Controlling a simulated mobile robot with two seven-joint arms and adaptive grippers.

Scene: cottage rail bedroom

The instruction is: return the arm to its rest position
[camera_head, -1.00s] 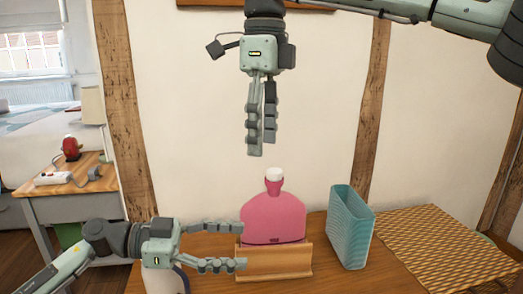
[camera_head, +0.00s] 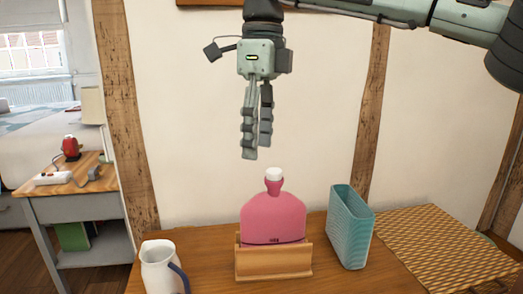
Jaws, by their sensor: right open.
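My right gripper (camera_head: 255,153) hangs fingers-down in the upper middle of the head view, its arm coming in from the upper right. It is open and empty. Below it, and clear of its fingertips, a pink bottle-like object with a white cap (camera_head: 273,218) stands upright in a wooden holder (camera_head: 273,264) on the wooden table (camera_head: 213,262). My left gripper and arm are out of the picture.
A white jug with a blue handle (camera_head: 158,268) stands at the table's left front. A teal ribbed container (camera_head: 348,228) and a yellow patterned mat (camera_head: 445,245) are to the right. A side table (camera_head: 72,193) stands at the left. The wall is behind.

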